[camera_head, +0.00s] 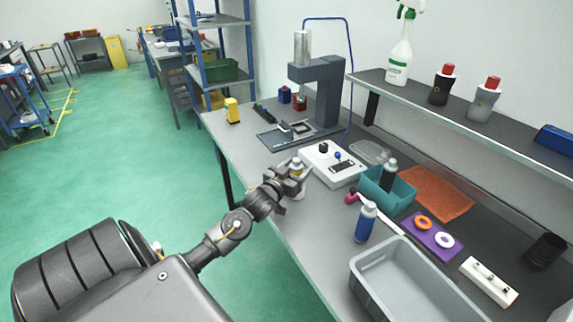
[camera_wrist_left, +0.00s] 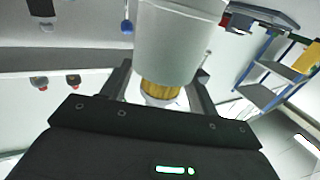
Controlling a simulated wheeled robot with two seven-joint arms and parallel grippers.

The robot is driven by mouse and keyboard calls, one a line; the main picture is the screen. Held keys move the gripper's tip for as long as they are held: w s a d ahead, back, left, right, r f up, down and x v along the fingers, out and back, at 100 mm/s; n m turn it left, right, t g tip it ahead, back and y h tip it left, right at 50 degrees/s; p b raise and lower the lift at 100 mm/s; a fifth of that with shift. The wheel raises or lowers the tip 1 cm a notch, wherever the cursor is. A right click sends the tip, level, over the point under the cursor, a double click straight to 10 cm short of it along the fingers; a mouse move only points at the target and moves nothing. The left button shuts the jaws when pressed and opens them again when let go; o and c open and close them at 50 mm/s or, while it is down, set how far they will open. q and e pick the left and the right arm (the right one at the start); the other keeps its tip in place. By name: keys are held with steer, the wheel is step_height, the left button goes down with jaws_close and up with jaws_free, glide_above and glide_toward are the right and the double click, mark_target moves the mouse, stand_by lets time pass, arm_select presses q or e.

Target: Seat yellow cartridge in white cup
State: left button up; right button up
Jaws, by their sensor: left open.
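The white cup (camera_head: 299,191) stands on the grey bench, partly hidden behind my left gripper. In the left wrist view, which is upside down, the cup (camera_wrist_left: 176,42) fills the top middle. The yellow cartridge (camera_wrist_left: 162,89) stands in the cup's mouth, with a yellow band and a pale end sticking out. How deep it sits is hidden inside the cup. My left gripper (camera_head: 296,174) is open at the cup, its two fingers on either side of the cartridge's exposed end, with gaps visible in the left wrist view. My right gripper is out of view.
A white box with knobs (camera_head: 332,166) stands just behind the cup. To the right are a teal bin (camera_head: 386,195), a blue bottle (camera_head: 365,222) and a grey tray (camera_head: 366,290). A press (camera_head: 316,92) stands further back. The bench left of the cup is clear.

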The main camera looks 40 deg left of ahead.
arm_select(q)
steer(key=s+d+b, duration=0.1)
steer(key=s, duration=0.9)
steer(key=shift+s+d+b, duration=0.15)
steer(key=shift+d+b, duration=0.1)
steer(key=shift+b, duration=0.05)
